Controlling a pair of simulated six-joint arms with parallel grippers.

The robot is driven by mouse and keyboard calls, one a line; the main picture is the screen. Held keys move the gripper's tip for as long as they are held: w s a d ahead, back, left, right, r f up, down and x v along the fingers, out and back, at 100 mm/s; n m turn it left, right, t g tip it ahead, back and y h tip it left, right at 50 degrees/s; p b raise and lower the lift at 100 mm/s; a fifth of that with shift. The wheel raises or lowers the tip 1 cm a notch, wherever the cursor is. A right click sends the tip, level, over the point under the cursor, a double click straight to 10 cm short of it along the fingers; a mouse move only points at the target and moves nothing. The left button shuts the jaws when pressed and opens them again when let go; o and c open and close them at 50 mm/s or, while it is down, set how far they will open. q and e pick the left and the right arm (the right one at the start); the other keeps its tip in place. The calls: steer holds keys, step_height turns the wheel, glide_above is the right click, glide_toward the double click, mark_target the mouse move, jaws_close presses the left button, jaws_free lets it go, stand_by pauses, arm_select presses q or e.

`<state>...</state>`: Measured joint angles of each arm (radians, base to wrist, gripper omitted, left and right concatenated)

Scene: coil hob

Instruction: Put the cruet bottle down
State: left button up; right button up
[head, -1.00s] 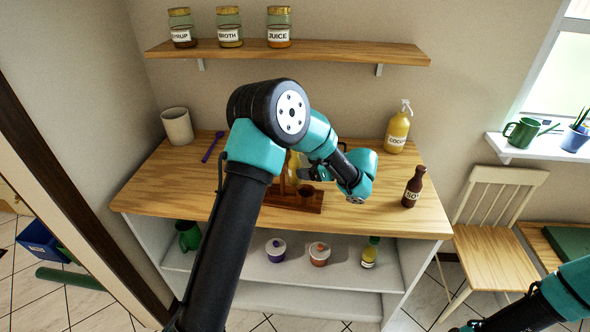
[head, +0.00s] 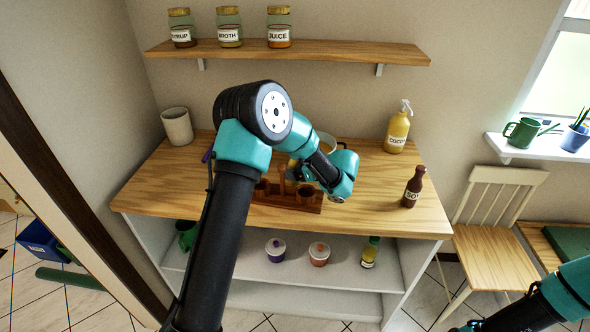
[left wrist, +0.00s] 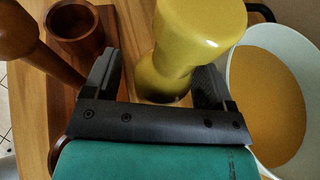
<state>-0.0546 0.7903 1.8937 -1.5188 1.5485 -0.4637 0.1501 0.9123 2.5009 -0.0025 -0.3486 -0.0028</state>
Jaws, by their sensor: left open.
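The cruet bottle (left wrist: 195,45) is yellow and glossy with a narrow waist. In the left wrist view it stands between the fingers of my left gripper (left wrist: 155,82), which is open around it. Its lower end is partly hidden by the gripper, so I cannot tell exactly what it rests on. The dark wooden cruet stand (left wrist: 62,75), with a round cup and an upright handle, is just left of it. In the head view my left gripper (head: 298,172) is over the counter behind the stand (head: 292,199), and my arm hides most of the bottle. My right gripper is out of view.
A white pan with yellow-orange contents (left wrist: 268,95) is close right of the gripper. On the counter (head: 375,205) are a brown bottle (head: 413,187), a yellow pump bottle (head: 397,130) and a white cup (head: 177,126). A jar shelf (head: 330,50) hangs above.

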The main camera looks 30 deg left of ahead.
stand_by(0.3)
arm_select(q)
steer(key=c, duration=1.2)
steer(key=shift+r, duration=0.15)
step_height(320, 180, up, 10)
steer(key=shift+f, duration=0.1)
